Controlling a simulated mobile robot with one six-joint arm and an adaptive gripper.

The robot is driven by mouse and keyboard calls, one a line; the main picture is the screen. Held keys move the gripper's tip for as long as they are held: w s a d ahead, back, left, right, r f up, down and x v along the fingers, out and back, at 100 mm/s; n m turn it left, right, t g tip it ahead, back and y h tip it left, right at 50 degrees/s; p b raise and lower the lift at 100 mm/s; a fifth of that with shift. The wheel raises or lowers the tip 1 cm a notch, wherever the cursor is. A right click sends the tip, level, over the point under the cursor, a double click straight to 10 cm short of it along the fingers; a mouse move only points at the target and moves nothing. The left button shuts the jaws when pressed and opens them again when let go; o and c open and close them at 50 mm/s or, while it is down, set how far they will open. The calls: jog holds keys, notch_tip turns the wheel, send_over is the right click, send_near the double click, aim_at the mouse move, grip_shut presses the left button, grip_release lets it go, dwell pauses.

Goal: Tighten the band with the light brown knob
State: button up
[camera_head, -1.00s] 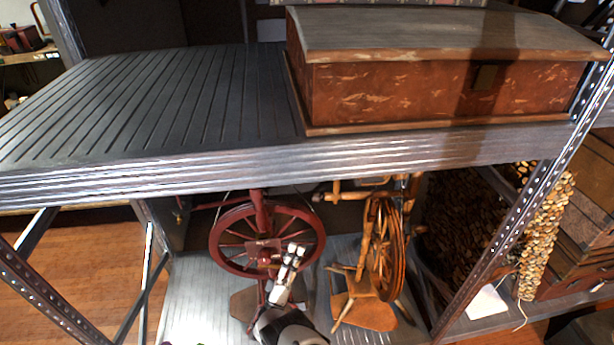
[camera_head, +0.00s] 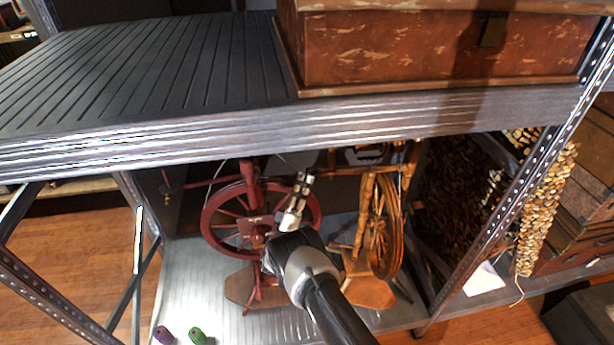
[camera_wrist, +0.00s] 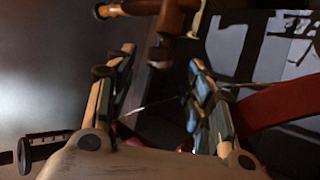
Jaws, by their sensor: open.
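A dark red spinning wheel (camera_head: 216,212) stands on the lower shelf, with an orange-brown one (camera_head: 392,240) to its right. My gripper (camera_head: 306,180) is in front of the red wheel's right rim, empty. In the wrist view my gripper (camera_wrist: 160,56) has its two fingers spread apart. A light brown turned wooden piece (camera_wrist: 170,18), possibly the knob, lies just beyond the fingertips, apart from them. A thin pale cord (camera_wrist: 150,106) shows between the fingers; I cannot tell if it is the band. A red part (camera_wrist: 285,103) is at right. No knob is clear in the head view.
The upper metal shelf (camera_head: 130,140) spans above my arm and carries a large red-brown chest (camera_head: 400,50). Slanted metal posts (camera_head: 520,180) flank the opening. Purple (camera_head: 164,335) and green (camera_head: 197,336) spools stand at the lower shelf's front left. Bare shelf lies behind them.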

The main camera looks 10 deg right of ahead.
aim_at(307, 173)
jog(key=shift+x, duration=1.9)
jog(key=shift+c, duration=0.5)
jog(key=c, duration=1)
jog(key=shift+a+r+n+y+p, duration=0.1)
jog(key=shift+r+n+y+p, duration=0.15)
jog(key=shift+n+y+p, duration=0.45)
jog(key=shift+f+g+p, duration=0.25)
jog(key=shift+g+p, duration=0.05)
jog(key=shift+p, duration=0.1)
jog(key=o, duration=1.1)
jog(key=v, duration=1.2)
